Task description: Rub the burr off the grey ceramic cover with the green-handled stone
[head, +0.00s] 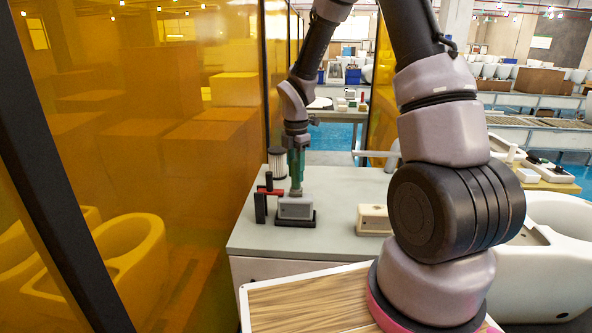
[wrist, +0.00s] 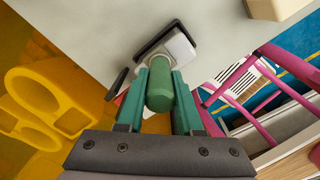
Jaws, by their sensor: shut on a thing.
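The grey ceramic cover (head: 295,209) sits in a black holder (head: 281,223) on the grey bench. It also shows in the wrist view (wrist: 180,46), partly hidden by the handle. My gripper (head: 297,152) points down above the cover. It is shut on the green-handled stone (wrist: 160,88), whose green handle stands between the two green fingers. In the head view the stone's lower end (head: 296,191) is right over the cover's top; I cannot tell whether they touch. The burr is too small to make out.
A red and black clamp-like part (head: 262,200) stands just left of the cover. A ribbed white cylinder (head: 277,163) is behind it. An orange translucent screen (head: 190,120) borders the left.

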